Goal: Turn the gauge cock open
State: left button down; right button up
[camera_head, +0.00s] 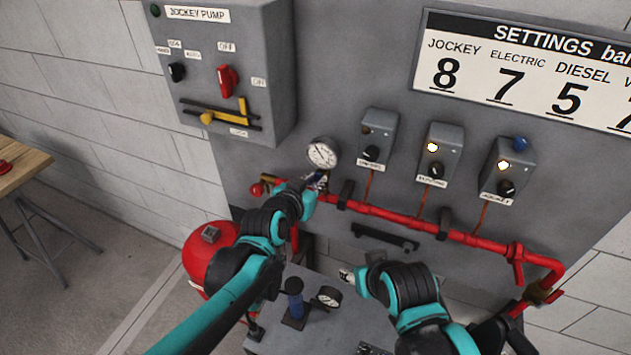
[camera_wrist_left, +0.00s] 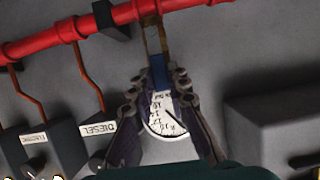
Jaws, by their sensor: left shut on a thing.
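The round white pressure gauge (camera_head: 322,153) stands above the red pipe on the grey panel. The gauge cock's blue handle (camera_wrist_left: 159,72) shows in the left wrist view, just below its brass fitting (camera_wrist_left: 153,38). My left gripper (camera_head: 318,180) is at the cock under the gauge, its fingers shut on the blue handle. In the left wrist view the gauge dial (camera_wrist_left: 166,122) shows between the fingers. In the head view the gripper mostly hides the cock. My right arm is at lower right; its gripper (camera_head: 347,275) is small and unclear.
The red pipe (camera_head: 385,214) runs along the panel, with several brackets on it. Control boxes (camera_head: 437,152) with knobs sit above it, right of the gauge. The jockey pump box (camera_head: 225,75) is at upper left. A blue-handled part (camera_head: 294,300) and a small gauge (camera_head: 329,297) stand below.

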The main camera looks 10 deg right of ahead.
pick_arm(q)
jog(key=c, duration=1.5)
grip_release()
jog(key=shift+o, duration=0.2)
jog(key=v, duration=1.2)
jog(key=shift+f, duration=0.1)
jog(key=s+a+f+n+g+y+b, duration=0.2)
jog(key=s+a+f, duration=0.4)
jog(key=a+f, duration=0.4)
jog(key=s+a+f+n+g+y+b, duration=0.2)
jog(key=s+a+f+n+y+b, duration=0.2)
jog(key=a+f, duration=0.6)
jog(key=s+a+y+b, duration=0.1)
jog(key=s+a+b, duration=0.1)
jog(key=a, duration=0.1)
jog(key=shift+n+y, duration=0.3)
jog(key=shift+n, duration=0.1)
